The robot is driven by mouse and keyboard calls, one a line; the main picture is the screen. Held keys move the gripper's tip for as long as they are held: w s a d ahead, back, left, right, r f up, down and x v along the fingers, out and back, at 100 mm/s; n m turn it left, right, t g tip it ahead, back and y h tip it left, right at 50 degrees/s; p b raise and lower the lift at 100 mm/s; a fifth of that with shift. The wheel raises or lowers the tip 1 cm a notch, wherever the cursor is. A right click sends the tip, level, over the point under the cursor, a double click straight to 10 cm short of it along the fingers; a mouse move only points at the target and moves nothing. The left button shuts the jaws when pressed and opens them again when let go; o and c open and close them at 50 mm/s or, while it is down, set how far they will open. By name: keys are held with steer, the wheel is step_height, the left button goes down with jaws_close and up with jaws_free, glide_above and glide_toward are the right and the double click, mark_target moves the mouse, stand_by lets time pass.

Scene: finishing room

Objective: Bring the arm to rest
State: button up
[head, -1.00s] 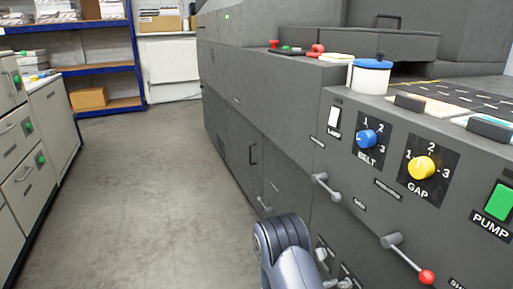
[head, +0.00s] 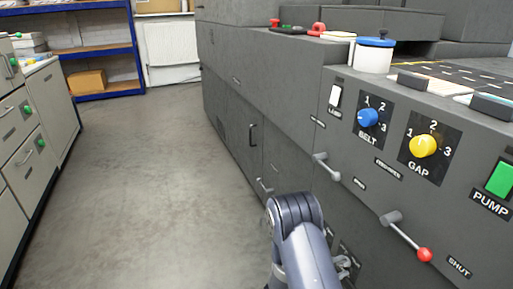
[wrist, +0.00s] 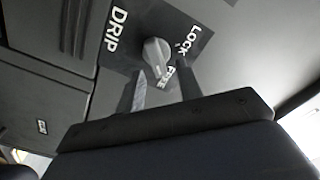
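My arm (head: 302,245) shows at the bottom of the head view, bent in front of the grey machine (head: 232,105). My gripper's end is not clearly seen there. In the wrist view my gripper (wrist: 163,88) is open, its two dark fingers apart with nothing held between them. A grey rotary knob (wrist: 157,56) on a dark plate marked DRIP, LOCK and FREE lies just past the fingertips. I cannot tell whether the fingers touch it.
The machine front carries a blue BELT knob (head: 368,117), a yellow GAP knob (head: 423,146), a green PUMP switch (head: 500,180) and a red-tipped lever (head: 408,238). Drawer cabinets (head: 45,110) stand left, blue shelving (head: 100,52) behind. The floor (head: 140,190) between is clear.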

steer(key=shift+x, duration=0.9)
steer(key=shift+a+r+n+p, duration=0.25)
steer(key=shift+n+p, duration=0.25)
steer(key=shift+p, duration=0.25)
steer(key=shift+n+p, duration=0.4)
steer(key=shift+n, duration=0.1)
steer(key=n+p, duration=0.2)
steer(key=n, duration=0.1)
steer(key=shift+w+a+r+p, duration=0.1)
steer(key=shift+w+r+p, duration=0.05)
steer(key=shift+p, duration=0.2)
steer(key=n+p, duration=0.3)
steer(key=n, duration=0.1)
steer(key=shift+w+a, duration=0.1)
steer(key=shift+w, duration=0.15)
steer(key=p+v, duration=0.1)
steer(key=v, duration=0.9)
steer(key=shift+a+n+t+y, duration=0.3)
steer(key=shift+a+y, duration=0.1)
steer(key=shift+w, duration=0.1)
